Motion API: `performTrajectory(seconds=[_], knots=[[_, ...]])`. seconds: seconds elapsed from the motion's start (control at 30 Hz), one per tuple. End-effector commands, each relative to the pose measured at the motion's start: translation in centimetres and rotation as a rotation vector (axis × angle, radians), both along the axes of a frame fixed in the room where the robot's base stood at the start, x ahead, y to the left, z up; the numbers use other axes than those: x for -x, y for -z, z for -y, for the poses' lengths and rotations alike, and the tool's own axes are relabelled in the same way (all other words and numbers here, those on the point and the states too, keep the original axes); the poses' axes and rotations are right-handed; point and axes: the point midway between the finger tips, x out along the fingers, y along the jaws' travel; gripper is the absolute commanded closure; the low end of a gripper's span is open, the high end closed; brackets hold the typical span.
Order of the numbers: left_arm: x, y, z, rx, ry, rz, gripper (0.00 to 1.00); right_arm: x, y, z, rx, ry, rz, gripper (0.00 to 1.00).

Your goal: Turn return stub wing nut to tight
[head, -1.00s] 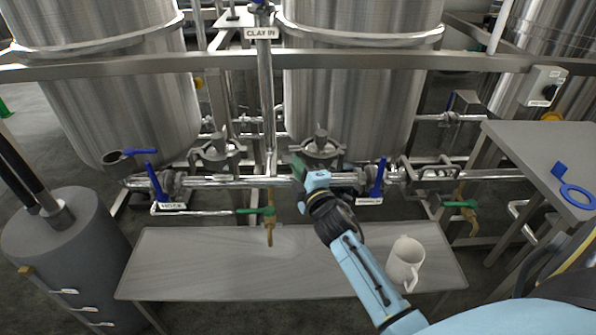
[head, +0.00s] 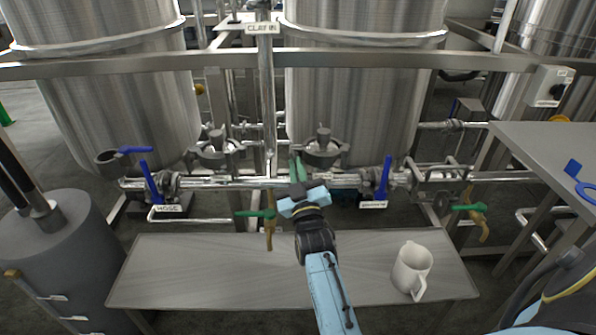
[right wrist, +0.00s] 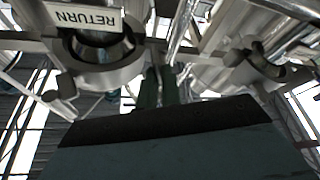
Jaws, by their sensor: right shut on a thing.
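My right gripper (head: 296,170) reaches over the bench to the pipework in front of the middle tank. Its green fingers also show in the right wrist view (right wrist: 160,88). They are shut on a small part at the pipe, taken to be the return stub wing nut; the fingers hide it, so its angle cannot be told. In the right wrist view, the RETURN label (right wrist: 88,17) sits by a round metal stub (right wrist: 103,48), left of the fingers. My left gripper is not in view.
A steel bench (head: 200,262) stands below, with a white jug (head: 411,268) at its right. Blue valve handles (head: 150,182) (head: 384,178) stand up on either side of the gripper. Green-handled taps (head: 256,213) (head: 467,207) hang from the pipework. A rail (head: 350,58) crosses above.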

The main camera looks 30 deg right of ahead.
Motion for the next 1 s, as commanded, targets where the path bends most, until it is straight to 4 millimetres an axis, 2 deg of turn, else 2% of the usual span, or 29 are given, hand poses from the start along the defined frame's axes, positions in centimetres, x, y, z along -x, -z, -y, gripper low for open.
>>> performTrajectory(seconds=[0.2, 0.5, 1.0], knots=[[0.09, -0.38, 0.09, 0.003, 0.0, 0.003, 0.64, -0.16, -0.07, -0.16, -0.156, 0.001, 0.096, 1.0], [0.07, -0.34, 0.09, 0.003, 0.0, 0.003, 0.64, -0.24, -0.09, -0.26, -0.296, 0.0, 0.184, 1.0], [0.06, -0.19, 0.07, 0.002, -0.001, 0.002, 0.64, -0.24, -0.14, -0.26, -0.353, 0.0, 0.221, 1.0]])
